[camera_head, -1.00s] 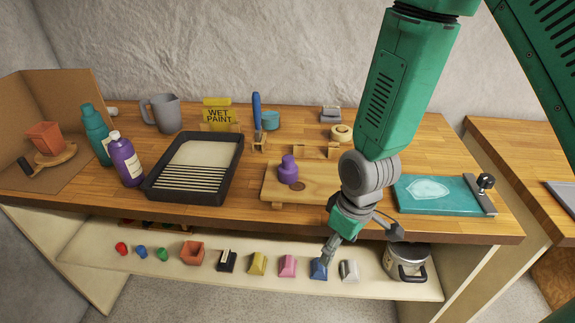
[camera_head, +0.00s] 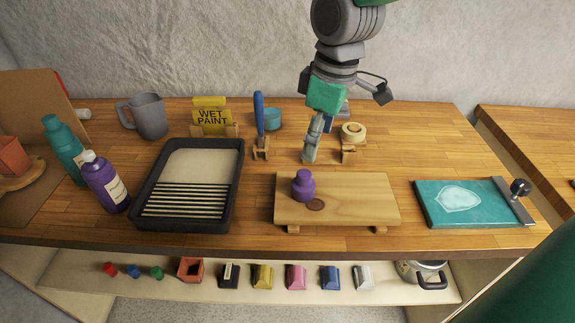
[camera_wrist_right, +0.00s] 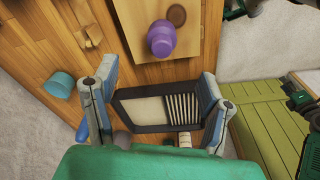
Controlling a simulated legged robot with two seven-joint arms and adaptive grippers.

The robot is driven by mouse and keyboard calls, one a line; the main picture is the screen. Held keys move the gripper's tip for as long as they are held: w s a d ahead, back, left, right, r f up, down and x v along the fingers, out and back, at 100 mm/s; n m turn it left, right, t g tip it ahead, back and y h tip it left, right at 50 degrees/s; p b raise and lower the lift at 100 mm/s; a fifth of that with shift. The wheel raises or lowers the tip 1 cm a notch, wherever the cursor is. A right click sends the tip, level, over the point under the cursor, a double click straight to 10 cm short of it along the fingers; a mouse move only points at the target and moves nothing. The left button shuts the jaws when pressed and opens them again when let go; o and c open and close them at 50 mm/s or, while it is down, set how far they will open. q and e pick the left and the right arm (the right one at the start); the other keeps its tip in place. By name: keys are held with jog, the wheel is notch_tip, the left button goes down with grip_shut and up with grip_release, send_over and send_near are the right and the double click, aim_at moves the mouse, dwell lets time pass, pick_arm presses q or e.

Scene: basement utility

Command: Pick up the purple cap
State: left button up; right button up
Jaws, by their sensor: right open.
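The purple cap (camera_head: 303,186), a short rounded piece with a narrower top, stands on the left part of a wooden board (camera_head: 365,208) on the workbench. In the right wrist view the cap (camera_wrist_right: 161,40) is near the top centre, beyond the fingertips and apart from them. My right gripper (camera_head: 312,152) points down behind the board, just beyond the cap. In the wrist view its two blue-grey fingers (camera_wrist_right: 158,72) are spread with nothing between them. My left gripper is not in view.
A black paint tray (camera_head: 148,212) and purple bottle (camera_head: 106,184) stand left of the board. A blue-handled tool (camera_head: 259,122) and tape roll (camera_head: 353,132) flank the gripper. A teal screen (camera_head: 440,205) lies right. Several small objects line the shelf (camera_head: 310,288) below.

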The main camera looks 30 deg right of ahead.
aim_at(303, 186)
jog(key=f, duration=0.5)
jog(key=f+b, duration=0.1)
jog(key=f, duration=0.1)
jog(key=shift+w+a+f, duration=0.2)
jog(key=shift+w+f, duration=0.1)
jog(key=shift+w+a+f, duration=0.15)
jog(key=shift+a+f, duration=0.05)
jog(key=shift+f, duration=0.75)
jog(key=shift+w+a+f, duration=0.15)
jog(key=shift+f, duration=0.85)
jog(key=shift+w+a+f, duration=0.15)
jog(key=shift+a+f, duration=0.05)
jog(key=shift+f, duration=0.75)
jog(key=shift+s, duration=0.1)
jog(key=shift+c, duration=0.8)
jog(key=c, duration=0.8)
